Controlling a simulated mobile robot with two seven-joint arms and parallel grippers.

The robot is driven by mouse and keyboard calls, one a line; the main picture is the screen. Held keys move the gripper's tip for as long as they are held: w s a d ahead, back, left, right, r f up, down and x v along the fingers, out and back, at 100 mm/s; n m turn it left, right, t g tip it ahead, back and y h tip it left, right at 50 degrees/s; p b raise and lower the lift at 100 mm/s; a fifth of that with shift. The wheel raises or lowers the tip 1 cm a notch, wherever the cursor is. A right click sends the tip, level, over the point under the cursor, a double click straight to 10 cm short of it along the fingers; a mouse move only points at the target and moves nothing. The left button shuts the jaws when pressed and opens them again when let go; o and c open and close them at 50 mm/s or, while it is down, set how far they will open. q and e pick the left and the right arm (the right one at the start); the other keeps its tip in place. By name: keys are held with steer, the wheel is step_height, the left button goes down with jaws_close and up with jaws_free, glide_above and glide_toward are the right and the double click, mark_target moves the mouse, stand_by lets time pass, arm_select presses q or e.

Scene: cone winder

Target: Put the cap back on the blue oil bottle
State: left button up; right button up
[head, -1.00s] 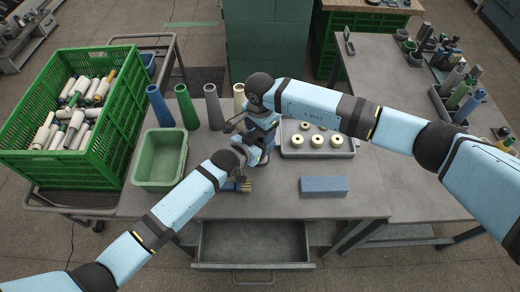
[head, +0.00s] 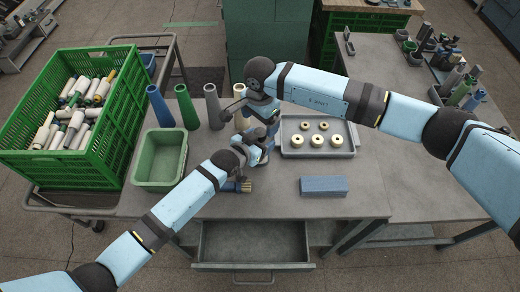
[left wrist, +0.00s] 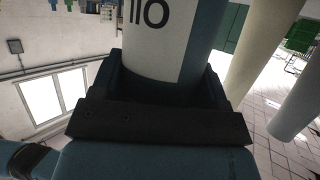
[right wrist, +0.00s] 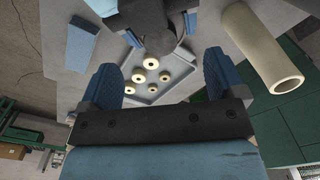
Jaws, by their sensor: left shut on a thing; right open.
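The blue oil bottle (left wrist: 202,42), with a white label and dark lettering, fills the upper middle of the left wrist view. My left gripper (left wrist: 165,88) is shut around it. In the head view the bottle is mostly hidden behind my arms, and its top cannot be made out. My right gripper (right wrist: 157,84) is open, with nothing between its fingers. In the head view it is just beyond my left gripper, near the standing cones. I cannot make out the cap in any view.
A grey tray with cream rings (head: 320,154) lies right of my grippers. A green bin (head: 160,184) and a green crate (head: 112,150) are at left. Several cones (head: 187,108) stand behind. A brush (head: 243,187) and blue block (head: 324,186) lie in front, above an open drawer (head: 252,242).

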steer(key=shift+o, duration=0.3)
steer(key=shift+r, duration=0.1)
step_height(320, 180, up, 12)
stand_by(0.3)
arm_select(q)
steer(key=o, duration=1.8)
steer(key=b+v, duration=0.1)
steer(key=v, duration=1.3)
steer(key=shift+b, duration=0.35)
arm_select(e)
steer(key=shift+f, duration=0.95)
arm_select(q)
steer(key=shift+w+f, duration=0.1)
steer(key=shift+f, duration=0.05)
